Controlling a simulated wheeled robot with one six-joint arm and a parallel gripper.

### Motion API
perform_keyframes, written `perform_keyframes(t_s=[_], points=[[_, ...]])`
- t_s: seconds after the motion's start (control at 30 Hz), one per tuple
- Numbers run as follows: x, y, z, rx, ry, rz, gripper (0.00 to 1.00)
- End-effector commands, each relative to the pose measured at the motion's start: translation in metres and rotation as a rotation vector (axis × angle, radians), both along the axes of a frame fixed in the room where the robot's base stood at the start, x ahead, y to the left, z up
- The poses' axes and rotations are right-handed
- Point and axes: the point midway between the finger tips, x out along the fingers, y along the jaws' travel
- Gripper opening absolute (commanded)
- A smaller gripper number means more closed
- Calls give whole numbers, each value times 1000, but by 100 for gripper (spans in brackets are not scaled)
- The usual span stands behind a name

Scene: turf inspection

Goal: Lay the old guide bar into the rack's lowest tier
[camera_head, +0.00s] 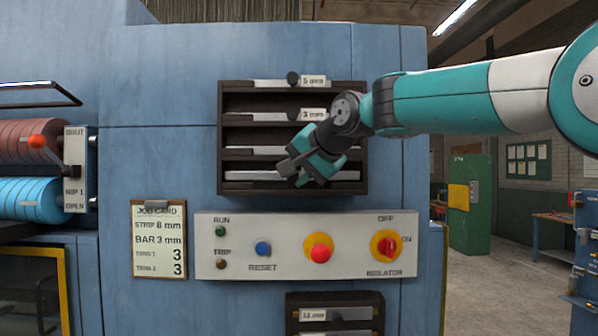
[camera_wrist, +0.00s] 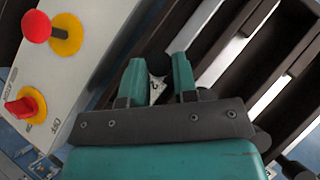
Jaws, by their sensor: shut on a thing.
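The dark rack (camera_head: 221,140) is fixed to the blue machine front, with several tiers one above another. My gripper (camera_head: 308,174) is at its lowest tier, fingers closed on the dark knob (camera_wrist: 160,64) of a guide bar. The silvery bar (camera_head: 257,175) lies level along the lowest tier, showing on both sides of my gripper. A white tag (camera_wrist: 157,90) by the knob is partly hidden between the fingers. I cannot tell whether the bar rests fully on the tier. Other bars sit above, tagged 5 mm (camera_head: 313,80) and 3 mm (camera_head: 313,114).
Just below the rack is a control panel (camera_head: 290,262) with a red stop button (camera_head: 319,247) and isolator (camera_head: 388,246). A job card (camera_head: 159,240) hangs at left, near the rollers (camera_head: 32,190). A second dark holder (camera_head: 292,318) is lower down. Open floor lies right.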

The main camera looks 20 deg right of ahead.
Motion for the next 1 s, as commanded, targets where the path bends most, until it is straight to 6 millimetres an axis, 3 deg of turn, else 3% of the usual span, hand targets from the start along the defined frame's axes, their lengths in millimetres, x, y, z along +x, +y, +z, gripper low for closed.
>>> perform_keyframes(t_s=[1.0], points=[[0,0,-13,1,-3,0,0]])
